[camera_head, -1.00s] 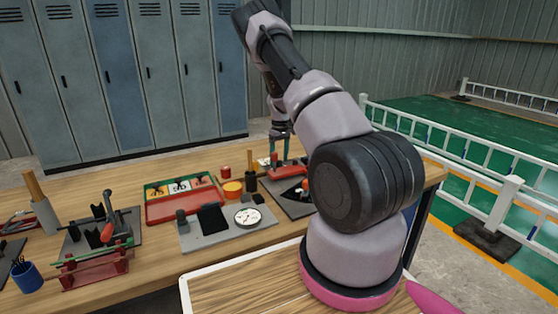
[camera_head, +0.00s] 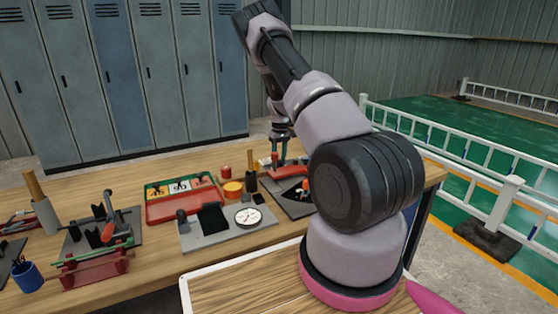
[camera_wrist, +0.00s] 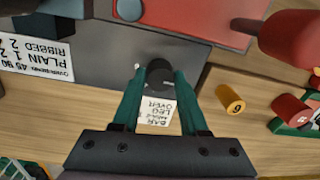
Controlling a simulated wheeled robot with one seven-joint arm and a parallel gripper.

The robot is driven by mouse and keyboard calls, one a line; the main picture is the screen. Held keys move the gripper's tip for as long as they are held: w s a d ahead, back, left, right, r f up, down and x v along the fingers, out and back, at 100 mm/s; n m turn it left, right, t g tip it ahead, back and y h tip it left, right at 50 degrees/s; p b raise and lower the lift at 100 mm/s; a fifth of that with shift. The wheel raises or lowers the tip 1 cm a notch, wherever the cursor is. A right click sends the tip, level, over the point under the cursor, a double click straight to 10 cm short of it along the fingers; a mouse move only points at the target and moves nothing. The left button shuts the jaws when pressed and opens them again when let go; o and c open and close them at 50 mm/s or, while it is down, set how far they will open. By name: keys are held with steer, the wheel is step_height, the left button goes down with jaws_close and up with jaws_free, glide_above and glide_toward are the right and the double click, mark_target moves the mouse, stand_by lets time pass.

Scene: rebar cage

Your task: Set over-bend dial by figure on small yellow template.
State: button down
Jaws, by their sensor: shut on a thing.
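In the wrist view, the green fingers of my gripper (camera_wrist: 160,75) point up the picture and are shut on a dark round knob (camera_wrist: 159,72), which I take to be the over-bend dial. It stands at the edge of a grey plate (camera_wrist: 110,45). A white over-bend card (camera_wrist: 38,50), upside down, lists plain and ribbed figures. In the head view, my gripper (camera_head: 279,160) is at the red-topped bender (camera_head: 290,171), partly hidden. I cannot make out the small yellow template.
A yellow cylinder (camera_wrist: 230,98) and a red handle (camera_wrist: 290,38) are right of my gripper. On the bench are a red tray (camera_head: 180,208) with marked cards behind it, a round white gauge (camera_head: 247,216), and a red-green rack (camera_head: 95,268).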

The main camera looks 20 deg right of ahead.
mark_target(280, 161)
steer(key=m, duration=0.5)
steer(key=shift+m, duration=0.3)
steer(key=m, duration=0.5)
steer(key=shift+m, duration=0.4)
steer(key=shift+c, duration=2.2)
jaws_free()
steer(key=shift+r, duration=0.1)
step_height(280, 161, up, 11)
steer(key=shift+s+f, duration=0.2)
steer(key=shift+s, duration=0.05)
steer(key=shift+d+r, duration=0.1)
